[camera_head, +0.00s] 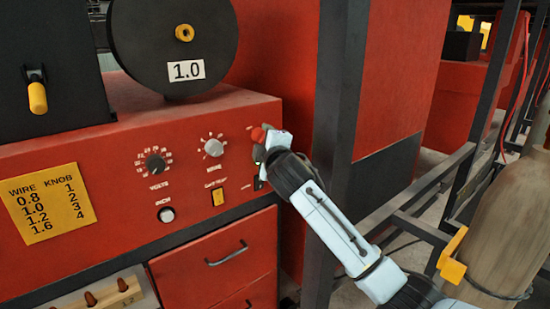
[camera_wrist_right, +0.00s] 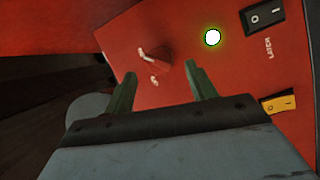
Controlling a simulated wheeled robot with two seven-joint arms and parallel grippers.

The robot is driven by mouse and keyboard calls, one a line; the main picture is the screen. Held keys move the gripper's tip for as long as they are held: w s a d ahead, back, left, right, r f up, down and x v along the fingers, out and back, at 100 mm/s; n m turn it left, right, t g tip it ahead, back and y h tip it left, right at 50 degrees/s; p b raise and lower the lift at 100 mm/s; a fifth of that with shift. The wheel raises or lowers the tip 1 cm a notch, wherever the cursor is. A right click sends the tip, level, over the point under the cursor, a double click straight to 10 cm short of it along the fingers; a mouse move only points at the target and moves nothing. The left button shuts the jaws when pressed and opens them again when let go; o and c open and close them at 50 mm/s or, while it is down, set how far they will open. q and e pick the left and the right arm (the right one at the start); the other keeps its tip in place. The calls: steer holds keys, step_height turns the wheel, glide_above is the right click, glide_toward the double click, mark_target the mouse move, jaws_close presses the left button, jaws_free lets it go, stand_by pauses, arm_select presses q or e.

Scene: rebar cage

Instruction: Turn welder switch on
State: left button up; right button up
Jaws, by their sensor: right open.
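The red welder panel (camera_head: 120,180) fills the left of the head view. A red knob (camera_head: 258,134) stands out at its right end; it also shows in the right wrist view (camera_wrist_right: 156,62). My right gripper (camera_head: 266,146) is at this knob. In the wrist view its two fingers (camera_wrist_right: 161,90) are open, one to each side below the knob; contact cannot be told. A yellow rocker switch (camera_head: 218,197) sits lower on the panel, also in the wrist view (camera_wrist_right: 279,104). A black rocker switch (camera_wrist_right: 264,15) marked O and I is at the wrist view's upper right. My left gripper is not in view.
A lit round lamp (camera_wrist_right: 212,37) glows beside the red knob. The volts dial (camera_head: 155,163) and another dial (camera_head: 213,147) are left of my gripper. A dark upright post (camera_head: 338,110) stands close behind my right arm. A drawer (camera_head: 220,262) is below.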

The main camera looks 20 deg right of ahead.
steer(key=s+b, duration=0.2)
steer(key=s, duration=0.8)
steer(key=shift+s+a+r, duration=0.15)
steer(key=shift+s+a, duration=0.05)
steer(key=shift+s, duration=0.15)
